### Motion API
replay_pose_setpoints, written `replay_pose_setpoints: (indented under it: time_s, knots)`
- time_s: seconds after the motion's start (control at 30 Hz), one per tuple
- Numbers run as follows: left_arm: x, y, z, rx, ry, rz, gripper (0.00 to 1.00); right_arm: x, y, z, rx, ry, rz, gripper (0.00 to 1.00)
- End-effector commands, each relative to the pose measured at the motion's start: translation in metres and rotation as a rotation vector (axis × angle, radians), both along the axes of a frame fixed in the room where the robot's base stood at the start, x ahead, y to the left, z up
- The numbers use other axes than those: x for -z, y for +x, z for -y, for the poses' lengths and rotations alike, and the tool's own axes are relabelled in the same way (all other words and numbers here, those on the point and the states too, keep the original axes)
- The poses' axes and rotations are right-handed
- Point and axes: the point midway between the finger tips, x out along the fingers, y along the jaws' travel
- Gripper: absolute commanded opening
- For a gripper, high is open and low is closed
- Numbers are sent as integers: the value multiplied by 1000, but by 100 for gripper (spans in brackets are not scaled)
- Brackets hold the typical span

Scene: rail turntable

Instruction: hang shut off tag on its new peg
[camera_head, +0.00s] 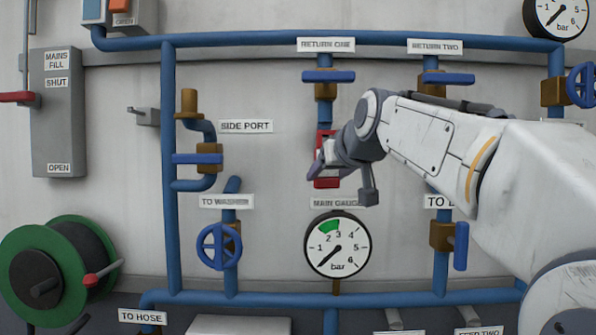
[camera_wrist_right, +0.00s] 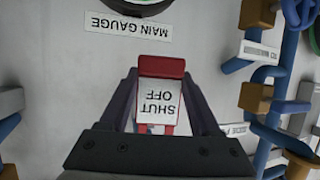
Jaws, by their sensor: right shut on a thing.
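The shut off tag (camera_wrist_right: 160,102) is white with a red frame, and its lettering reads upside down in the right wrist view. My right gripper (camera_wrist_right: 162,90) is shut on it, with one dark finger on either side. In the head view, red parts of the tag (camera_head: 326,182) show around my right gripper (camera_head: 328,162), below the RETURN ONE valve and above the main gauge. A grey peg-like bracket (camera_head: 146,116) sticks out of the wall left of the tall blue pipe, with nothing hanging on it. Which peg is the new one cannot be told. My left gripper is out of view.
The main gauge (camera_head: 337,246) is below the tag. The side port valve (camera_head: 208,158) and tall blue pipe (camera_head: 169,200) stand to the left. A green hose reel (camera_head: 75,238) is at lower left. Bare wall lies between the side port label (camera_head: 246,126) and my right gripper.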

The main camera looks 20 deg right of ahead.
Motion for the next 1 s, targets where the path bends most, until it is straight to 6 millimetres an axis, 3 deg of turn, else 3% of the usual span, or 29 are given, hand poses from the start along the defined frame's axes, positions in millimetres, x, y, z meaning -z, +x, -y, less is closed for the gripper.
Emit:
replay_pose_setpoints:
  time_s: [0.73,1.0]
  knots:
    - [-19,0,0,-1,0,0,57,2,44,12,0,-1,0,3]
    - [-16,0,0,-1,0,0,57,9,53,15,0,0,1,3]
